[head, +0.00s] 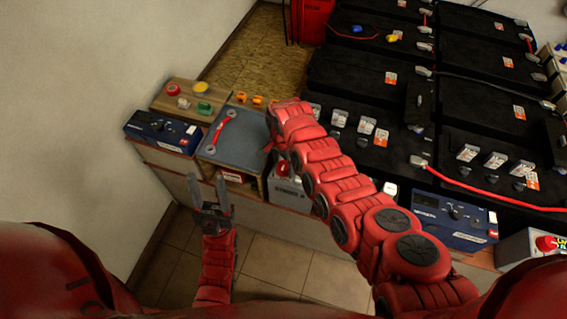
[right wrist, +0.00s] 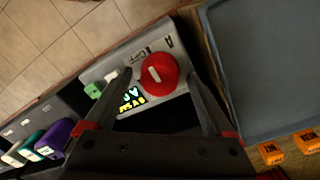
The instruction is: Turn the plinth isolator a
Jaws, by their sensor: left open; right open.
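The isolator marked A (right wrist: 123,68) is a light grey box with a round red knob (right wrist: 158,74) in the right wrist view. A white bar on the knob runs almost upright in the picture, and OFF is printed beside it. My right gripper (right wrist: 158,80) is open, with its fingers apart on either side of the knob; I cannot tell if they touch it. My left gripper (head: 208,180) is open and empty, in front of the bench.
Large black batteries (head: 350,75) fill the right. Tiled floor (head: 275,265) is clear in front.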

